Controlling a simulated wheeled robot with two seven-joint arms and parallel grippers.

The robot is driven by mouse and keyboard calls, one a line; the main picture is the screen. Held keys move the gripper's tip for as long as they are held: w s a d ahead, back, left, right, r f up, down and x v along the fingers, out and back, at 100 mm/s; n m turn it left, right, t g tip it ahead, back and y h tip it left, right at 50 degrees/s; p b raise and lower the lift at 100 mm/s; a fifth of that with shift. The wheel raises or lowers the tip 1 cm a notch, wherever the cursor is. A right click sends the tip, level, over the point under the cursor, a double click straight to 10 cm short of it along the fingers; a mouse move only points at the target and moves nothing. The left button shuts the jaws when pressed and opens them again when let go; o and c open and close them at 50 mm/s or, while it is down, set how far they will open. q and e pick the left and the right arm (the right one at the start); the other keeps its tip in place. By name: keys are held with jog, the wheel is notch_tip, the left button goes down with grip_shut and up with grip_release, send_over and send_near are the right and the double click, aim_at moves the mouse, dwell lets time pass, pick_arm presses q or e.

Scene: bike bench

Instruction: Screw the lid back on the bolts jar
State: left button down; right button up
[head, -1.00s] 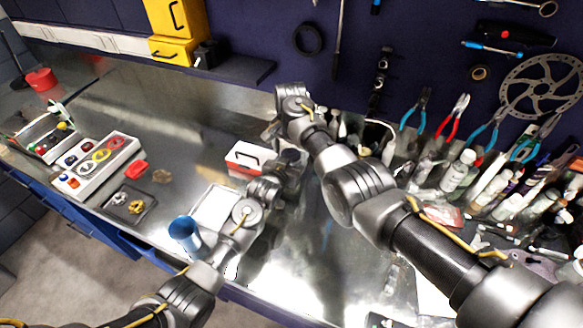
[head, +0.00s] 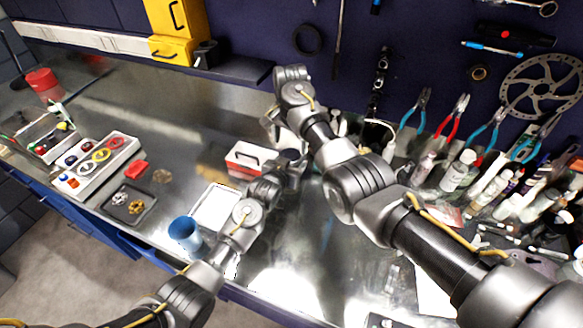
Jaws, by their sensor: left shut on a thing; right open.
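My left gripper (head: 292,158) reaches in from the lower left to the middle of the bench. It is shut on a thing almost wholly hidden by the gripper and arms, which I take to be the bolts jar. My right arm comes in from the lower right and bends at the wrist above the bench. My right gripper (head: 272,121) is open, above and slightly left of the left gripper; its fingertips are small and partly hidden. I cannot make out the lid, nor whether it sits on the jar.
A red and white box (head: 245,158) stands close left of the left gripper. A white-topped tray (head: 214,208) and a blue cup (head: 184,231) lie nearer the front edge. Bottles (head: 459,168) crowd the right. A black tray (head: 128,203) and a parts case (head: 97,165) are left.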

aim_at(290, 155)
jog(key=shift+w+r, duration=0.25)
jog(key=shift+r, duration=0.55)
jog(key=shift+r+n, duration=0.4)
jog(key=shift+n, duration=0.3)
jog(key=shift+s+r+n, duration=0.15)
jog(key=shift+r+n, duration=0.35)
jog(key=shift+n, duration=0.7)
jog(key=shift+s+n, duration=0.15)
jog(key=shift+n, duration=0.95)
jog(key=shift+f, duration=4)
jog(key=shift+c, duration=0.4)
jog(key=c, duration=0.9)
jog(key=o, duration=1.1)
